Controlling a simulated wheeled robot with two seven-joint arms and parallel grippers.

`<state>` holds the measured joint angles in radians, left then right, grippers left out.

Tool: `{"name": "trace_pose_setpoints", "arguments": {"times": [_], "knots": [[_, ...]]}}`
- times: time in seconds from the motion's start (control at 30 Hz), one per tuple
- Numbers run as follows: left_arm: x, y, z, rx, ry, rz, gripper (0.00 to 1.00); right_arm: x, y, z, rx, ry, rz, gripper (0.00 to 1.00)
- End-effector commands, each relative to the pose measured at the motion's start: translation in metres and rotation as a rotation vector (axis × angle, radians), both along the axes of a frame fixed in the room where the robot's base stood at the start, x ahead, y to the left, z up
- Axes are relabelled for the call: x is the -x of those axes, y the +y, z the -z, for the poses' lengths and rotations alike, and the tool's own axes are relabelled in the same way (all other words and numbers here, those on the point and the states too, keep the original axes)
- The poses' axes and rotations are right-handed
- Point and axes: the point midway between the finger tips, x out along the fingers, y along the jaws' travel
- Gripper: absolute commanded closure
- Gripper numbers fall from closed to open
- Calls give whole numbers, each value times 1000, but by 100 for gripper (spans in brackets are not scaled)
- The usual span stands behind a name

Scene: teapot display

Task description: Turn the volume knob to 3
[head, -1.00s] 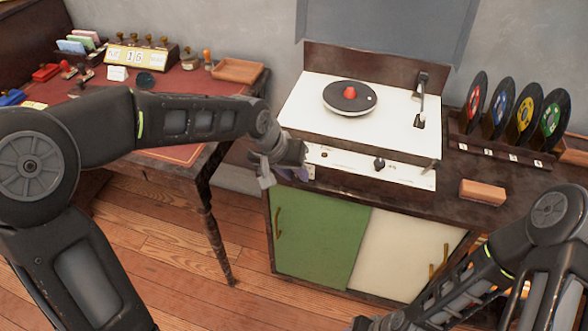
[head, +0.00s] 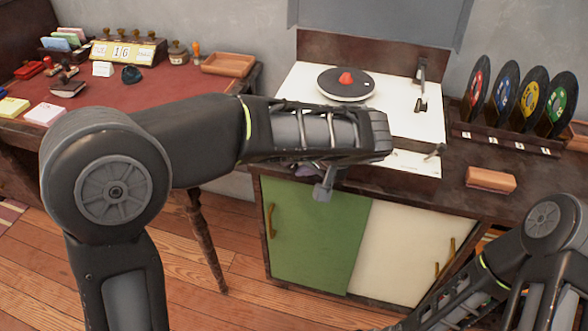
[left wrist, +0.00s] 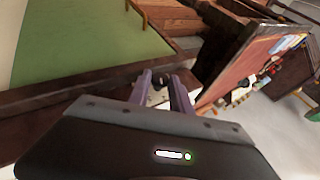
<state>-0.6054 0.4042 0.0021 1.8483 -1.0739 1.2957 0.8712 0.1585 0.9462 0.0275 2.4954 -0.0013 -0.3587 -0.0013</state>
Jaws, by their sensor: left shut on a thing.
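The record player (head: 300,85) stands on the cabinet, its white front panel (head: 415,163) mostly hidden by my left arm in the head view. My left gripper (left wrist: 160,82) shows two purple fingers in the left wrist view, closed about a small dark knob (left wrist: 159,81) in front of a pale panel. The fingers are mostly hidden behind my own arm in the head view. The knob is hidden there, and I cannot read its scale or setting. My right arm is at the lower right, its gripper outside the picture.
A turntable platter (head: 346,84) with a red centre and a tonearm (head: 421,90) are on top. Coloured records (head: 529,100) stand in a rack at right, with a brown block (head: 491,179) in front. A red-topped desk (head: 150,90) is at left.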

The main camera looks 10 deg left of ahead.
Motion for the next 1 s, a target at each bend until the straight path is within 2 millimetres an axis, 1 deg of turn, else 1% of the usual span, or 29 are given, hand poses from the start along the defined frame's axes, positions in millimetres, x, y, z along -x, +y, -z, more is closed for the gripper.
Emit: {"name": "trace_pose_setpoints", "arguments": {"times": [0.03, 0.13, 0.17, 0.23, 0.3, 0.5, 0.7, 1.0], "knots": [[2, -3, 7, -46, 5, 3, 100, 0, 0, 6, 0, 0, 0, 64], [2, -3, 6, -136, 0, 2, 100, 0, 0, 6, 0, 0, 1, 64], [2, -4, 4, -163, 0, 1, 100, 0, 0, 1, 0, 0, 1, 64], [2, -6, -1, -219, -1, 3, 100, 0, 0, -14, 0, 0, 0, 64], [3, -6, 0, -269, -3, 3, 100, 0, 0, -27, 0, -1, -2, 64], [3, -6, 6, -370, -11, 0, 100, 0, 0, -43, 0, -1, -3, 64], [3, -6, 8, -416, -18, -2, 100, 0, 0, -48, 0, -1, -2, 64], [3, -6, 10, -423, -19, -1, 100, 0, 0, -48, 0, -1, -2, 64]]}}
